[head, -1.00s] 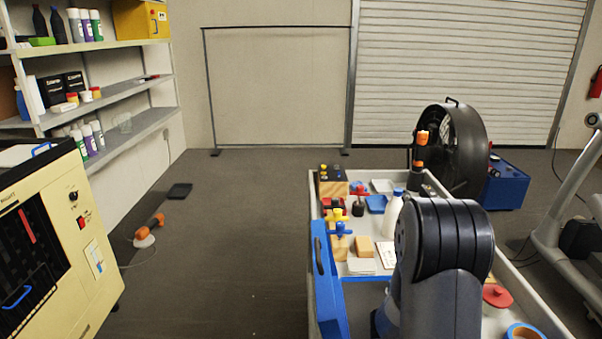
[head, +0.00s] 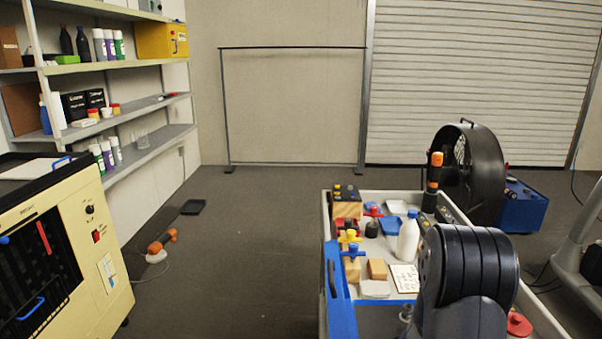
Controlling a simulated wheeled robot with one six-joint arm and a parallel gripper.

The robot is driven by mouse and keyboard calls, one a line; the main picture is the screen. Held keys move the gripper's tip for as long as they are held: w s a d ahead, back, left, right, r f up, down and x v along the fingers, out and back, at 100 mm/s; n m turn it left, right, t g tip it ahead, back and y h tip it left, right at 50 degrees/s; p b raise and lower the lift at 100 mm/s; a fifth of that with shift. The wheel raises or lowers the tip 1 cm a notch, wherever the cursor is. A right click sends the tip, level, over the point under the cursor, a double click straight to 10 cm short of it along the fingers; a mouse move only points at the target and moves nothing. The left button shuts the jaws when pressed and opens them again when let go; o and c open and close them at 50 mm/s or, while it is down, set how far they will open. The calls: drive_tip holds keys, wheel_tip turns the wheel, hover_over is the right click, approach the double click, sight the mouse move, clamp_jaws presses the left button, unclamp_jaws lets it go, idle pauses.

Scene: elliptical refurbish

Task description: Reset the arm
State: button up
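My arm (head: 466,265) shows at the lower right as a thick dark grey link with a ribbed black joint, seen in front of the cart. My gripper is not visible in the head view, so I cannot tell whether it holds anything. The arm hides part of the grey cart (head: 326,215) and some of what lies on it.
The cart carries a white bottle (head: 409,238), wooden blocks (head: 377,269), blue trays and an orange-and-black tool (head: 433,182). A black fan (head: 474,172) stands behind it. A cream machine (head: 85,262) and shelves (head: 130,97) are at left. The floor between (head: 250,250) is mostly clear.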

drive_tip(key=v, duration=0.8)
drive_tip(key=shift+s+d+f, duration=0.1)
drive_tip(key=shift+d+f, duration=0.1)
drive_tip(key=shift+d, duration=0.2)
drive_tip(key=x, duration=1.1)
drive_tip(key=shift+d, duration=0.1)
